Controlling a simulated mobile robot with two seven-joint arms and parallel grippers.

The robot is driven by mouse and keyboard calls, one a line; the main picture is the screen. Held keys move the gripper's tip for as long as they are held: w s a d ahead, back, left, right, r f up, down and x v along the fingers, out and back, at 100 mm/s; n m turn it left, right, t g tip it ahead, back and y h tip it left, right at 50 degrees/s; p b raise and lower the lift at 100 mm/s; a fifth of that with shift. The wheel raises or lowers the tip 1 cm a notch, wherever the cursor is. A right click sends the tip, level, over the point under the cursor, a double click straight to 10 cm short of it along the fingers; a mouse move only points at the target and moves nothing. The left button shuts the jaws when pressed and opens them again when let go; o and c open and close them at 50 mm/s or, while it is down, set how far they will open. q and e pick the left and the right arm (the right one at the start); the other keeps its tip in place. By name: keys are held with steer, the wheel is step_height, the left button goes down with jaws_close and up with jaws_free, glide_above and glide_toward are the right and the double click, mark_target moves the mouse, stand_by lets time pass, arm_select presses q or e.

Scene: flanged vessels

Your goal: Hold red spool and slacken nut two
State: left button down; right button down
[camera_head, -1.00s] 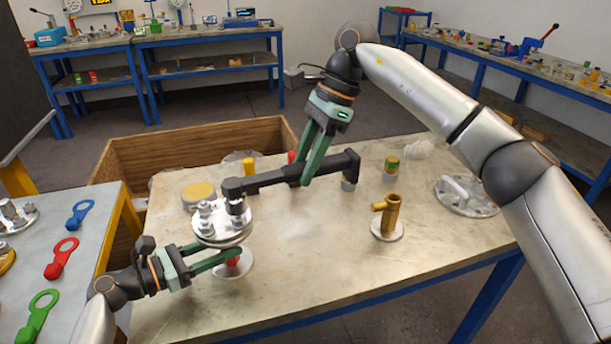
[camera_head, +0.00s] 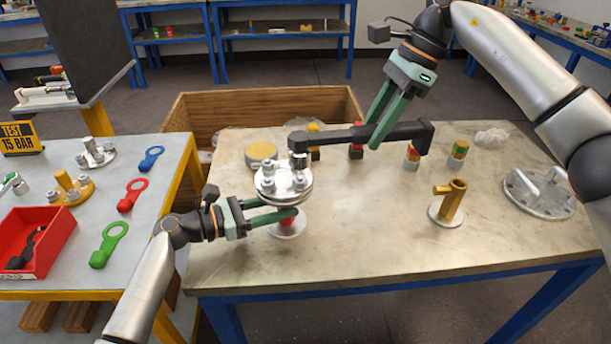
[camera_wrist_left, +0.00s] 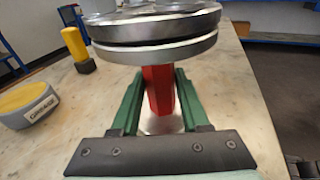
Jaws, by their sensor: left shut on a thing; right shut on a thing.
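The red spool (camera_wrist_left: 160,90) stands upright on the table with a round silver flange (camera_head: 284,186) on top, which carries several bolts and nuts. My left gripper (camera_head: 292,213) is shut on the red spool just below the flange; its green fingers lie on both sides of the spool in the left wrist view. My right gripper (camera_head: 378,140) is shut on a long black wrench (camera_head: 345,137). The wrench lies level above the table, and its left end is over a nut (camera_head: 299,160) at the flange's back right. I cannot tell which nut is number two.
A yellow-topped tin (camera_head: 261,151) is behind the flange. A left table holds coloured tags (camera_head: 132,194) and a red tray (camera_head: 60,240). The front middle is clear.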

steer(key=shift+r, duration=0.1)
arm_select(q)
steer(key=shift+c, duration=1.6)
jaws_free()
